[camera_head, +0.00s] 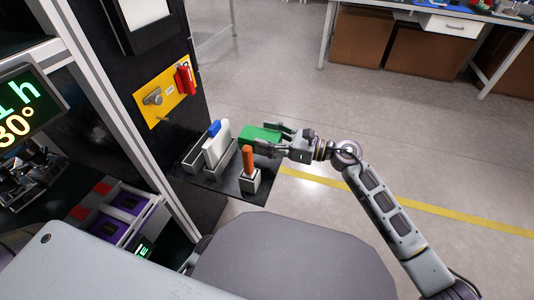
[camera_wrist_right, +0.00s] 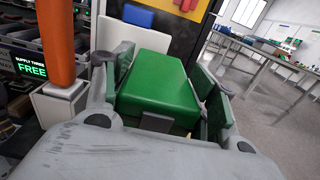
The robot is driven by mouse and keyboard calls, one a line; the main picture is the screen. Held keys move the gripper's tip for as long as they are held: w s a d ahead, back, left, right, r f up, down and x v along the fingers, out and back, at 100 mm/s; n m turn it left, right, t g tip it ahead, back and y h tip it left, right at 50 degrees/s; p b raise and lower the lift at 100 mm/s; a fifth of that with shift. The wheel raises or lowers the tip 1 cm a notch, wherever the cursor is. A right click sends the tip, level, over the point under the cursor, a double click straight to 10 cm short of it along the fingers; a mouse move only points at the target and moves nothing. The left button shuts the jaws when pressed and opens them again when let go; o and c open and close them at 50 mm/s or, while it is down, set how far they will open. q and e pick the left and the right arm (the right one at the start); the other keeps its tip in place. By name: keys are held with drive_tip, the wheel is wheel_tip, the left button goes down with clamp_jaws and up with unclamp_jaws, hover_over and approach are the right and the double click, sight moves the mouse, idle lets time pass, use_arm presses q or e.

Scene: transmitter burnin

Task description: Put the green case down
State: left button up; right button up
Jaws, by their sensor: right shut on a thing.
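The green case (camera_head: 258,135) is between the fingers of my right gripper (camera_head: 272,138), over the far right part of a small dark shelf (camera_head: 227,186). In the right wrist view the green case (camera_wrist_right: 160,88) fills the space between the two fingers of the right gripper (camera_wrist_right: 165,95), one on each side. I cannot tell whether the case touches the shelf or hangs just above it. My left gripper is not in view.
A grey holder with a white case (camera_head: 217,147) and a blue case (camera_head: 214,128) stands left of the green case. An orange-handled tool (camera_head: 248,160) stands upright in a white block (camera_head: 249,182) close to the gripper. A yellow panel (camera_head: 165,98) with a red switch is behind.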

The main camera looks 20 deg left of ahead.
drive_tip(key=shift+f, duration=0.2)
drive_tip(key=shift+f+b, duration=0.8)
drive_tip(key=shift+f, duration=1.7)
drive_tip(key=shift+f+b, duration=0.1)
drive_tip(key=shift+b, duration=0.2)
drive_tip(key=o, duration=1.1)
drive_tip(key=shift+d, duration=0.1)
drive_tip(key=d+p, duration=0.1)
drive_tip(key=d, duration=0.5)
drive_tip(key=d+p, duration=0.1)
drive_tip(key=d, duration=0.5)
drive_tip(key=shift+s, duration=0.2)
